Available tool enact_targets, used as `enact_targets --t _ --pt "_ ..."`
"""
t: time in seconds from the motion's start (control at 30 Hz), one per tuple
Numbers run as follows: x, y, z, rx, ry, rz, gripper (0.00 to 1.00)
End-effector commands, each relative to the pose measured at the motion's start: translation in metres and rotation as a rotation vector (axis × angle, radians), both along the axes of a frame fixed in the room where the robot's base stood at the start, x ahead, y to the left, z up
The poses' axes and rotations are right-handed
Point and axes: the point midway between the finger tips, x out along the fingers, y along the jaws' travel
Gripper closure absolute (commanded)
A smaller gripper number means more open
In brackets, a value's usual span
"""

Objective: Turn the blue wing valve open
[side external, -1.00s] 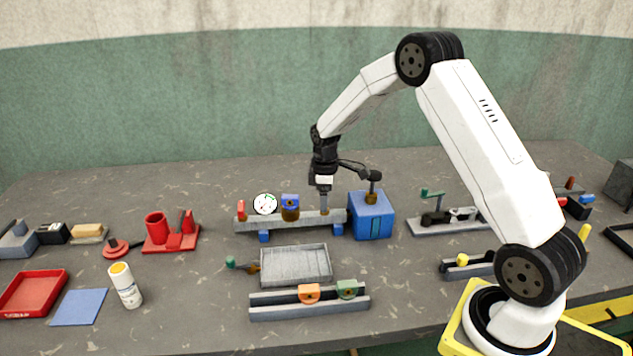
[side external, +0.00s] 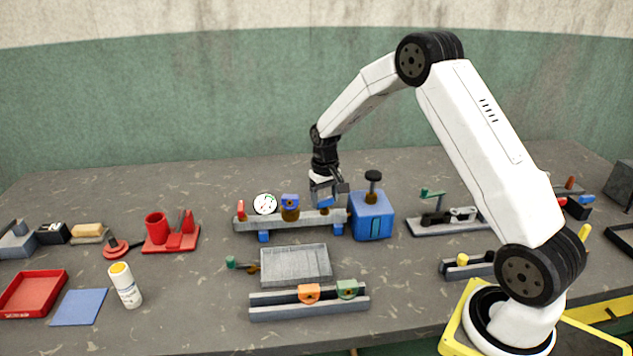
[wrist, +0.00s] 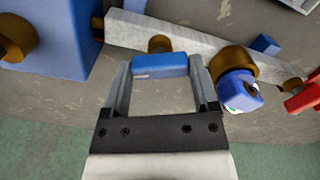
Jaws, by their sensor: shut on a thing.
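The blue wing valve (wrist: 160,65) sits on a brown stem on the grey pipe rail (wrist: 220,58). In the wrist view its wing lies between the two fingers of my gripper (wrist: 160,78), which is shut on it at both ends. The wing lies nearly along the rail, slightly angled to it. In the side view my gripper (side external: 325,197) is over the right part of the rail (side external: 270,224), left of the blue box (side external: 371,215). A bit of blue shows between the fingers there.
A blue-capped brown fitting (side external: 290,208), a round gauge (side external: 265,203) and a red lever (side external: 241,209) stand on the rail left of my gripper. A black knob (side external: 373,176) rises from the blue box. A grey tray (side external: 296,265) lies in front.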

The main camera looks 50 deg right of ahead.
Motion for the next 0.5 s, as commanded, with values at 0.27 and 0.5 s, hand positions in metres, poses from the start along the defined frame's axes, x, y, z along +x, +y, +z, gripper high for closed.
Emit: enact_targets --t 0.27,0.5 --pt "0.0009 -0.0002 0.0011 -0.001 -0.003 -0.237 0.82" --pt "0.0009 -0.0004 0.0012 -0.001 -0.003 -0.372 0.82"
